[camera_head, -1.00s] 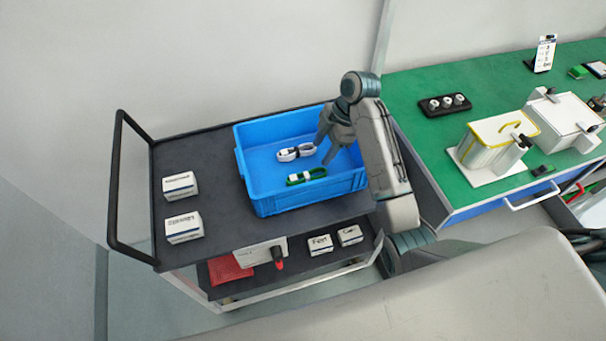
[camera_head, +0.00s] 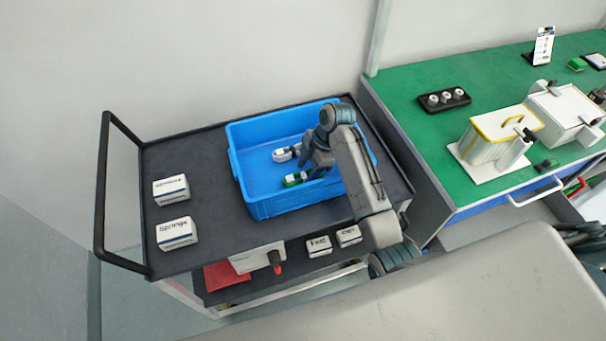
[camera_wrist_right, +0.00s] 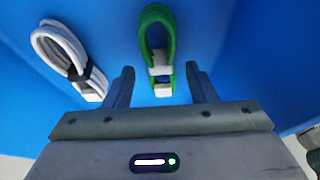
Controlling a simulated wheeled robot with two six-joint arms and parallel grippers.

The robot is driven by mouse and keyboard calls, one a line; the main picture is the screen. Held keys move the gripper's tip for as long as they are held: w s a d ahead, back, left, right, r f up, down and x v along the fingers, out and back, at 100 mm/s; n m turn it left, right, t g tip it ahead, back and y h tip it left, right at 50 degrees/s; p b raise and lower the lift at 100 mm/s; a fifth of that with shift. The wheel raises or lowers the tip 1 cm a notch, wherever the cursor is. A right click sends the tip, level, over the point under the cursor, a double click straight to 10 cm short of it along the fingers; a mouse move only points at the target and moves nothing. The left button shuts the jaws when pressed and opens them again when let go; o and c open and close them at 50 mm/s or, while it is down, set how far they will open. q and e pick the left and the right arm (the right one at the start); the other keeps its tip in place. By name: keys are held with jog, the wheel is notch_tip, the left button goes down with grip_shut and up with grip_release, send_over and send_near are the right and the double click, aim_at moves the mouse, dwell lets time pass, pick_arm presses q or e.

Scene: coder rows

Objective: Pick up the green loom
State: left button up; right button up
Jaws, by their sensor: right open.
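The green loom (camera_head: 292,180) lies on the floor of the blue bin (camera_head: 262,204); its right part is hidden by my gripper in the head view. In the right wrist view the green loom (camera_wrist_right: 157,45) is a looped green cable with a white band and white connector. My right gripper (camera_head: 312,172) is inside the bin, just over the loom. In the wrist view its open fingers (camera_wrist_right: 160,85) are empty, with the loom's connector end between and ahead of them. A white loom (camera_head: 284,154) with a black band lies beside it, left in the wrist view (camera_wrist_right: 65,50). My left gripper is not in view.
The bin stands on a dark cart (camera_head: 212,160) with a black handle. White boxes (camera_head: 177,232) stand on its left side. A green-topped workbench (camera_head: 420,135) is at right, with a white container (camera_head: 495,140) and a black tray (camera_head: 444,100).

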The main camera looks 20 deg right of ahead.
jog(key=shift+x, duration=1.15)
jog(key=c, duration=1.1)
